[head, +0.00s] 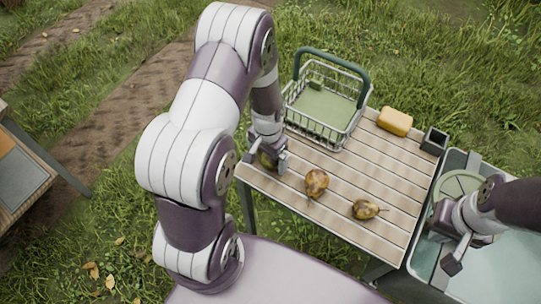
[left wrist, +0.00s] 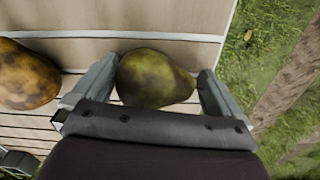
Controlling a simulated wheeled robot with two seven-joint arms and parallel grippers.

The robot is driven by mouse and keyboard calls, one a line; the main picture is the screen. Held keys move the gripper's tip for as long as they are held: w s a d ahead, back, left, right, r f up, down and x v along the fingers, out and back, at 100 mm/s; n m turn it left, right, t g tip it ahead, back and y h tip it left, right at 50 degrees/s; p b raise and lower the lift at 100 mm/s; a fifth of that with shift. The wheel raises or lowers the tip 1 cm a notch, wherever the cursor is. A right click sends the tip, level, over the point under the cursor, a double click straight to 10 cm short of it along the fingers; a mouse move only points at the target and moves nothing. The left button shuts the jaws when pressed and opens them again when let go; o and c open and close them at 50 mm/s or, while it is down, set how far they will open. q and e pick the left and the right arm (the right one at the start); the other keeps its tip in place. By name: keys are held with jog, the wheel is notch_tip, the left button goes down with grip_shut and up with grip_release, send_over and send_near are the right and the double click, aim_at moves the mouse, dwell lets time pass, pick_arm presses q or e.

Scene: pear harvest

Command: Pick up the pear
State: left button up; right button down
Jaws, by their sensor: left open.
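A green-brown pear (left wrist: 155,78) lies on the slatted wooden table between the two fingers of my left gripper (left wrist: 148,88) in the left wrist view. The fingers are open, one on each side of it. In the head view my left gripper (head: 268,160) is low over the table's left corner and mostly hides this pear (head: 268,161). A yellow-brown pear (head: 317,182) lies to its right, and another brown pear (head: 366,209) lies further right. My right gripper (head: 449,243) is over the basin at the right; its jaw opening is unclear.
A wire basket (head: 322,130) with a green handle stands at the back of the table (head: 330,219). A yellow block (head: 395,121) and a small dark box (head: 434,141) stand at the back right. A pale basin (head: 510,270) adjoins the table's right side.

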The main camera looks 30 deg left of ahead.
pick_arm(q)
jog(key=shift+s+d+r, duration=0.1)
jog(key=shift+s+d, duration=0.05)
jog(key=shift+c, duration=0.9)
jog(key=c, duration=0.7)
jog(key=shift+c, duration=0.2)
jog(key=shift+r, duration=0.1)
